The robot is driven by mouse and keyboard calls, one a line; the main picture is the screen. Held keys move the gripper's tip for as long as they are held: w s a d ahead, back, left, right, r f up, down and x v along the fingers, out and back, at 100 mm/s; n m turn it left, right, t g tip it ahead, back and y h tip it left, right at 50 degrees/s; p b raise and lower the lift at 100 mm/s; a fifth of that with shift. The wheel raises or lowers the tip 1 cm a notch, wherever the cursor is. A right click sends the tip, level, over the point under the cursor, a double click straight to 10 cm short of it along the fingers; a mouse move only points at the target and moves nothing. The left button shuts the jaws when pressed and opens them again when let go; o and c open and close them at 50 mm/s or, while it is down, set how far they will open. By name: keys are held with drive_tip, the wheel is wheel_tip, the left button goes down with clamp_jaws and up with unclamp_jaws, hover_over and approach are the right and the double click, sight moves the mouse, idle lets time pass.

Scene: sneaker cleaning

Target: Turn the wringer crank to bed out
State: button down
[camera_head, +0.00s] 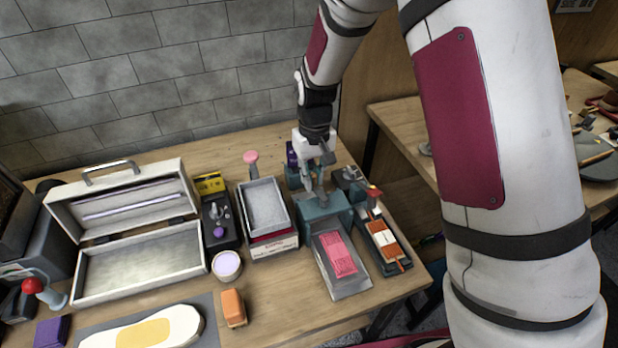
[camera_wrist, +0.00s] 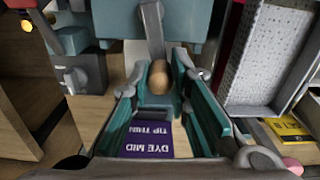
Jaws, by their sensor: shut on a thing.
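The wringer is a teal machine (camera_head: 325,212) on the right half of the table; its body also shows at the top of the wrist view (camera_wrist: 110,20). A grey bed (camera_head: 345,287) sticks out from its front, with a pink ridged pad (camera_head: 337,255) lying on it. The crank is a grey arm (camera_wrist: 152,30) with a round wooden knob (camera_wrist: 158,78). My gripper (camera_head: 317,172) is above and behind the wringer. In the wrist view its teal-padded fingers (camera_wrist: 158,84) close around the knob. The head view largely hides the knob behind my gripper.
A purple dye box (camera_wrist: 147,138) stands close behind the crank. A speckled tray (camera_head: 264,206) stands left of the wringer, and a narrow stand with an orange-and-white item (camera_head: 383,238) stands right. An open case (camera_head: 140,268) is further left. Table front near the bed is clear.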

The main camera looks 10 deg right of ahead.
drive_tip(key=shift+w+d+m, duration=0.15)
drive_tip(key=shift+d+m, duration=0.15)
drive_tip(key=shift+m, duration=0.35)
drive_tip(key=shift+w+d+m, duration=0.1)
drive_tip(key=shift+d+m, duration=0.15)
drive_tip(key=shift+m, duration=0.4)
drive_tip(key=c, duration=1.5)
unclamp_jaws()
wheel_tip(320, 180, up, 12)
drive_tip(key=shift+d, duration=0.1)
